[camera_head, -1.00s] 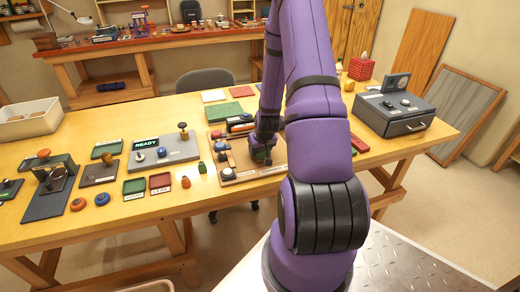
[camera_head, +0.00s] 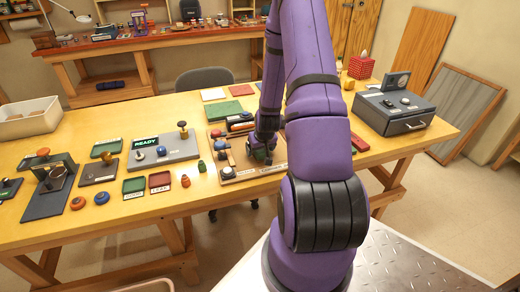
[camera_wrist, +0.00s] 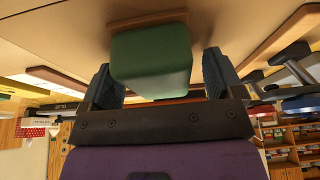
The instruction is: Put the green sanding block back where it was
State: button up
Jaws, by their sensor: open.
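The green sanding block (camera_wrist: 151,62) fills most of the space between the fingers of my gripper (camera_wrist: 162,78) in the wrist view. The fingers are open, one on each side of it, with a narrow gap visible at the right finger. The block's far end meets a small brown wooden piece (camera_wrist: 147,20) at the pale surface. In the head view my gripper (camera_head: 263,147) is low over the wooden tool board (camera_head: 240,178) on the workbench. My arm and gripper partly hide the block there.
Left of the board are a grey panel marked READY (camera_head: 178,154), green and red trays, and small knobs. A grey drawer box (camera_head: 394,113) stands at the right. A green pad (camera_head: 222,111) lies behind the board.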

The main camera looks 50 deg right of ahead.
jog(key=v, duration=1)
jog(key=shift+s+d, duration=0.15)
jog(key=shift+r, duration=0.25)
jog(key=a+r+n, duration=0.2)
jog(key=a+r, duration=0.6)
jog(key=r, duration=0.3)
jog(key=a+r+n, duration=0.1)
jog(key=a+r, duration=0.7)
jog(key=r, duration=0.2)
jog(key=s+a+r+n+t+y, duration=0.1)
jog(key=s+a+r+n+y, duration=0.1)
jog(key=s+a+r, duration=1)
jog(key=s+a, duration=0.1)
jog(key=s, duration=0.1)
jog(key=shift+s+n, duration=0.35)
jog(key=shift+n, duration=0.05)
jog(key=shift+a+r, duration=0.1)
